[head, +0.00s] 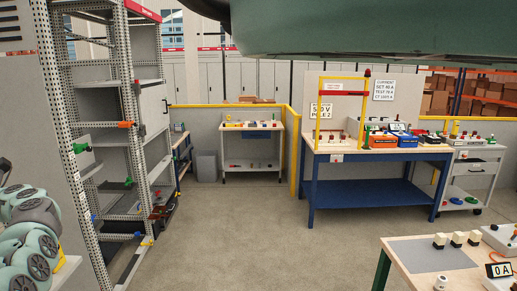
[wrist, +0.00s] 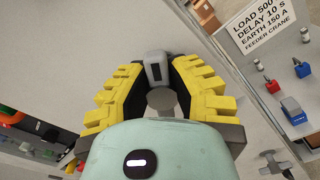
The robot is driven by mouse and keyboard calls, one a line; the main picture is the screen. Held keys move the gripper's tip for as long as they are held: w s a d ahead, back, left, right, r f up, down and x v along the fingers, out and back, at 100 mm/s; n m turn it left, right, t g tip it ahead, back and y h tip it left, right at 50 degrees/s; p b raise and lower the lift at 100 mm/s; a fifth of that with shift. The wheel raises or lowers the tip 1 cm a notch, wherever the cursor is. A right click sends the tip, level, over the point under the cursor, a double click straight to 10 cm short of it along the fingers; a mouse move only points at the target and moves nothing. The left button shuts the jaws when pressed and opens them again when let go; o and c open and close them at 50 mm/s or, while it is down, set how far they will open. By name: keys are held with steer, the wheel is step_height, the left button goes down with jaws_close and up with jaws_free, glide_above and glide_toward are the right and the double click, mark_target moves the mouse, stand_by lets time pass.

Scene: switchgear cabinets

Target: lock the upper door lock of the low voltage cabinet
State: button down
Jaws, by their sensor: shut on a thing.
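My gripper (wrist: 158,78) shows in the wrist view, with its yellow ribbed fingers closed around a small grey piece (wrist: 154,66). The piece has a darker slot on its face, and I cannot tell whether it is a key or a handle. Open floor shows beyond it, and no door lock is seen at the fingertips. In the head view a tall open grey cabinet frame (head: 120,100) stands at the left, with a grey panel (head: 152,85) bearing a small dark handle. I cannot tell whether this is the low voltage cabinet. The upper lock cannot be made out.
A blue workbench (head: 375,195) with a yellow frame stands at the right. A wooden table (head: 410,270) is at the near right. The floor (head: 260,230) in the middle is clear.

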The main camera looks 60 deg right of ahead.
steer(key=m, duration=0.2)
steer(key=m+p, duration=0.1)
steer(key=m, duration=0.2)
steer(key=shift+w+d+f+m, duration=0.1)
steer(key=shift+w+f+m, duration=0.1)
steer(key=shift+m, duration=0.1)
steer(key=shift+f+m+p, duration=0.1)
steer(key=shift+m+p, duration=0.45)
steer(key=shift+m, duration=0.65)
steer(key=shift+f+m+p, duration=0.2)
steer(key=shift+m+p, duration=0.2)
steer(key=shift+m, duration=0.7)
steer(key=c, duration=0.9)
jaws_free()
steer(key=shift+s+d, duration=0.1)
